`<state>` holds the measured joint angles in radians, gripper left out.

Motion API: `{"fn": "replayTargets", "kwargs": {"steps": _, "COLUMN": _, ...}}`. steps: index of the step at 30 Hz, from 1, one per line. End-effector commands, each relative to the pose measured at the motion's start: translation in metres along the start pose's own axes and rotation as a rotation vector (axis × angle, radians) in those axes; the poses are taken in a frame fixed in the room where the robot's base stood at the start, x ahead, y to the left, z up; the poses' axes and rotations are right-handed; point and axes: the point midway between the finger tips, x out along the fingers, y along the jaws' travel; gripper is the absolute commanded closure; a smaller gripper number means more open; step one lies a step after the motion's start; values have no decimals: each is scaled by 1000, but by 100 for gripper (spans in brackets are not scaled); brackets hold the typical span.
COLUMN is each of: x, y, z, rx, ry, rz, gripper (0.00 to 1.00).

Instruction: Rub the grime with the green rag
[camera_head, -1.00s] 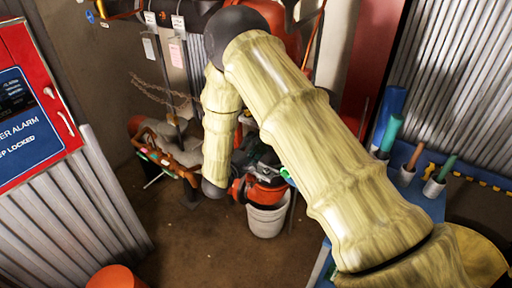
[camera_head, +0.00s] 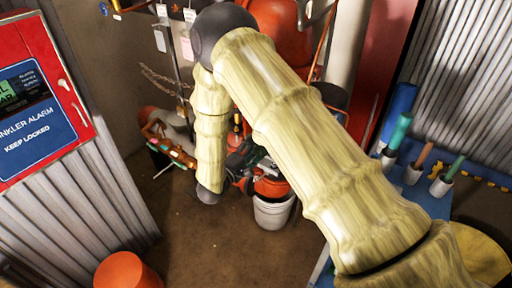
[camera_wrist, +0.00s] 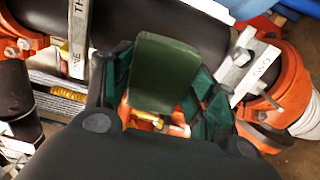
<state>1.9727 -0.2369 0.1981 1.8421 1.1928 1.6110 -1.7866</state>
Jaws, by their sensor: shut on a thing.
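The green rag (camera_wrist: 168,72) is in the wrist view, with a flat dark green panel standing up and darker folds to either side. My gripper (camera_wrist: 160,100) is shut on it, with the dark fingers on both sides of the cloth. The rag is in front of a black pipe (camera_wrist: 200,28), and I cannot tell whether it touches it. I cannot make out the grime in either view. In the head view, my arm covers much of the work area and the gripper cannot be told clearly there.
Orange couplings (camera_wrist: 275,85) flank the pipe in the wrist view. In the head view, a white bucket (camera_head: 272,212) stands below the arm, a red alarm box (camera_head: 40,105) is at left, and a blue bench (camera_head: 428,200) with tools is at right.

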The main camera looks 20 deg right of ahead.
Motion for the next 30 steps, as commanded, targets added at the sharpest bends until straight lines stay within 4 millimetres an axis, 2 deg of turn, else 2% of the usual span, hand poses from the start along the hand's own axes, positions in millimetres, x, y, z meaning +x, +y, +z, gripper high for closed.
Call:
{"fn": "replayTargets", "kwargs": {"steps": 8, "x": -2, "y": 0, "z": 0, "rx": 0, "ry": 0, "rz": 0, "gripper": 65}}
{"fn": "replayTargets", "kwargs": {"steps": 21, "x": -29, "y": 0, "z": 0, "rx": 0, "ry": 0, "rz": -1, "gripper": 65}}
{"fn": "replayTargets", "kwargs": {"steps": 30, "x": -30, "y": 0, "z": 0, "rx": 0, "ry": -1, "rz": 0, "gripper": 65}}
